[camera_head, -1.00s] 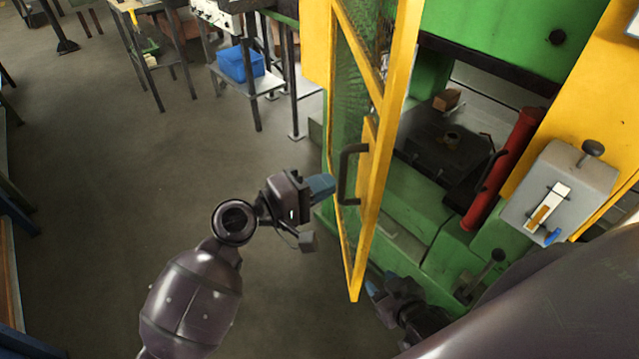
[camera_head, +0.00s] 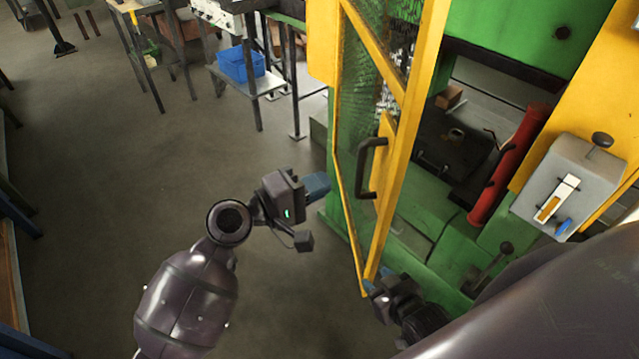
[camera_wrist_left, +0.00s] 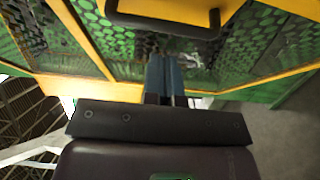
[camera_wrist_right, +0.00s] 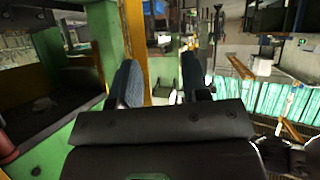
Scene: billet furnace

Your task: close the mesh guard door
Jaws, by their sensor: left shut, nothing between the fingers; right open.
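The mesh guard door (camera_head: 408,110) has a yellow frame and stands ajar, the press opening exposed to its right. Its dark handle (camera_head: 364,170) sits on the outer side of the free-edge upright, and also shows at the top of the left wrist view (camera_wrist_left: 165,27). My left gripper (camera_head: 326,184) is shut and empty, left of the handle, its blue fingers pointing at the door's mesh side; contact cannot be told. My right gripper (camera_head: 371,283) is open beside the door's lower free corner. In the right wrist view a yellow upright (camera_wrist_right: 134,32) shows beyond its fingers (camera_wrist_right: 160,78).
The green press (camera_head: 500,30) stands behind the door, with a red cylinder (camera_head: 508,165) at its opening. A grey control box (camera_head: 570,185) with a black knob is at the right. A blue bin (camera_head: 240,65) sits on a bench shelf. The floor left of the door is clear.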

